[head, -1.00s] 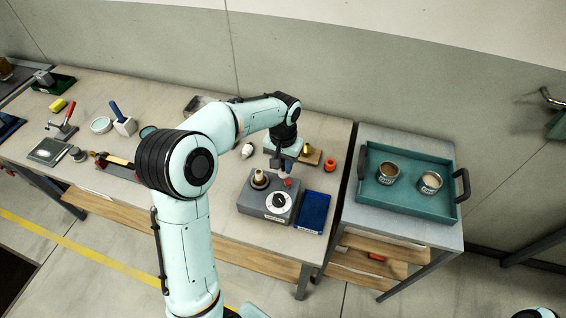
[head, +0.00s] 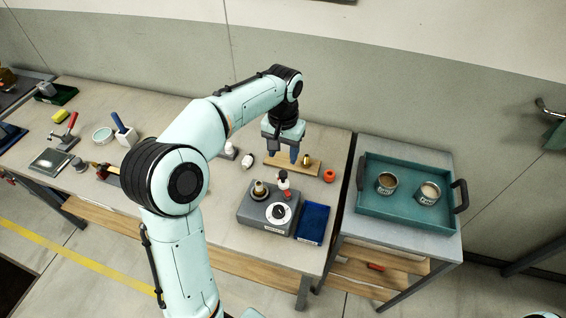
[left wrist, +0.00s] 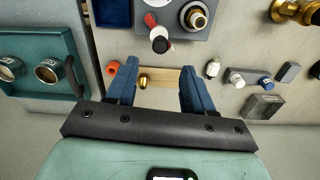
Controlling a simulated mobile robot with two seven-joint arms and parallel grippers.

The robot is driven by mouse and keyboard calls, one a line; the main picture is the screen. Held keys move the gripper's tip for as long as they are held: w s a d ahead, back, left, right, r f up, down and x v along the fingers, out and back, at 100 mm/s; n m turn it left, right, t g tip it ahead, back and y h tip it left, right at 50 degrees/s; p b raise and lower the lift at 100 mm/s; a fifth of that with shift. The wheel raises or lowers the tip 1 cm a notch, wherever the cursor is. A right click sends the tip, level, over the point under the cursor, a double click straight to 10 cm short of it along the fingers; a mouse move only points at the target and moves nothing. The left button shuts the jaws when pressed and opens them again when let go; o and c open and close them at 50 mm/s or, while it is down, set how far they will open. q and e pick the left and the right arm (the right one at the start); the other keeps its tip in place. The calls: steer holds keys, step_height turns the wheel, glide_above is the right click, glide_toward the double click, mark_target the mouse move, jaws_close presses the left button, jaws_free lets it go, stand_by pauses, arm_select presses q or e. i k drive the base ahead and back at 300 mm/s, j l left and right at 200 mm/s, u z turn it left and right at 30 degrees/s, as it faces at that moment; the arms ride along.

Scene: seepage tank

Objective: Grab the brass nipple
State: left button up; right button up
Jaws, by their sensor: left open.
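The brass nipple (head: 306,160) looks like a small gold piece on a wooden board (head: 275,165) near the back of the table. In the left wrist view the nipple (left wrist: 143,82) is on the board (left wrist: 170,80), between the lines of my two fingers and closer to the left one. My left gripper (head: 290,153) is open and empty above the board, its blue fingers (left wrist: 160,78) spread wide. I cannot tell its exact height above the board. My right gripper is not in view.
An orange ring (head: 329,175) lies right of the board and a white bottle (head: 248,160) left of it. In front stand a grey dial block (head: 252,212), a red, white and black piece (head: 283,180) and a blue tray (head: 313,223). A teal tray (head: 371,212) holds two cups.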

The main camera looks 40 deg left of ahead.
mark_target(259, 191)
steer(key=k, duration=1)
